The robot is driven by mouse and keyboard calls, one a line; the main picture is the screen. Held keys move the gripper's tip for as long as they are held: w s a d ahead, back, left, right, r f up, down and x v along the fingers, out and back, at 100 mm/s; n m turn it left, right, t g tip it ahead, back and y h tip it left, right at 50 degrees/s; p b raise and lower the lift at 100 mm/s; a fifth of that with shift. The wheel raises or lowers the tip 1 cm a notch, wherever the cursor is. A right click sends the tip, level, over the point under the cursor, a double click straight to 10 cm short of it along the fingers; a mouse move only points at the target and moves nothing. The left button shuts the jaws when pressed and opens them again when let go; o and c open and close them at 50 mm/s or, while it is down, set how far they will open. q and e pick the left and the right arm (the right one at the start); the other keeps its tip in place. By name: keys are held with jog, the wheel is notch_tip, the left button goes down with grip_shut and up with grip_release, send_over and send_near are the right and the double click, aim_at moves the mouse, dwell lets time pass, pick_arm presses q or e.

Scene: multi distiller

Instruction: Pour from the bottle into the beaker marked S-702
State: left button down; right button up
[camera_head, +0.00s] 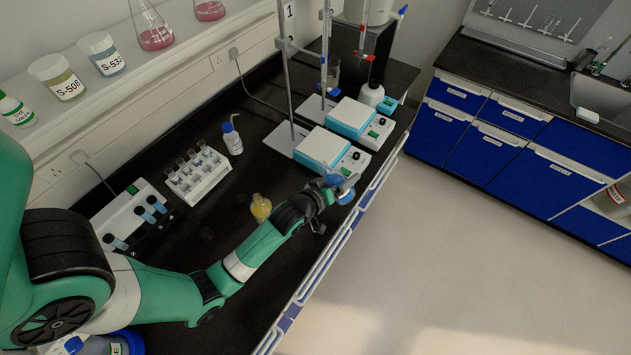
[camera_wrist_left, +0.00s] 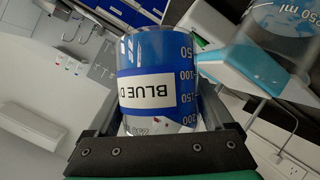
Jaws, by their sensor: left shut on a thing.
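My left gripper (camera_head: 331,193) is shut on a clear graduated glass vessel that looks like the bottle (camera_wrist_left: 155,95). It holds blue contents and a white label, upside down in the wrist view, that begins "BLUE D"; the rest is cut off. In the head view the arm reaches to the bench's front edge near the hotplates, and blue (camera_head: 335,180) shows at the gripper. A clear glass vessel (camera_wrist_left: 280,45) marked 250 ml is close beside the held one in the wrist view. No S-702 mark is readable. My right gripper is not in view.
Two white and blue hotplates (camera_head: 324,150) with stands are just beyond the gripper. A yellow flask (camera_head: 260,207) stands beside my left arm. A tube rack (camera_head: 197,174) and a wash bottle (camera_head: 232,138) stand farther back. Jars marked S-508 (camera_head: 57,77) and S-533 (camera_head: 101,54) are on the shelf.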

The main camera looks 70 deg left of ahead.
pick_arm(q)
jog(key=shift+w+d+f+m+g+b, duration=0.1)
jog(key=shift+w+f+m+g+b, duration=0.1)
jog(key=shift+f, duration=0.25)
jog(key=shift+w+d+f+m+g+b, duration=0.1)
jog(key=shift+f+m+g+b, duration=0.1)
jog(key=shift+f, duration=0.2)
jog(key=shift+d+r+m+y+p, duration=0.1)
jog(key=shift+r+m+y+p, duration=0.15)
jog(key=shift+m+y+p, duration=0.2)
jog(key=shift+w+f+m+g+y, duration=0.1)
jog(key=shift+f+m+g+y, duration=0.25)
jog(key=shift+m+g, duration=0.45)
jog(key=shift+r+g+p, duration=0.3)
jog(key=shift+r+p, duration=0.15)
jog(key=shift+r+m+y, duration=0.1)
jog(key=shift+m+y, duration=0.35)
jog(key=shift+y, duration=0.05)
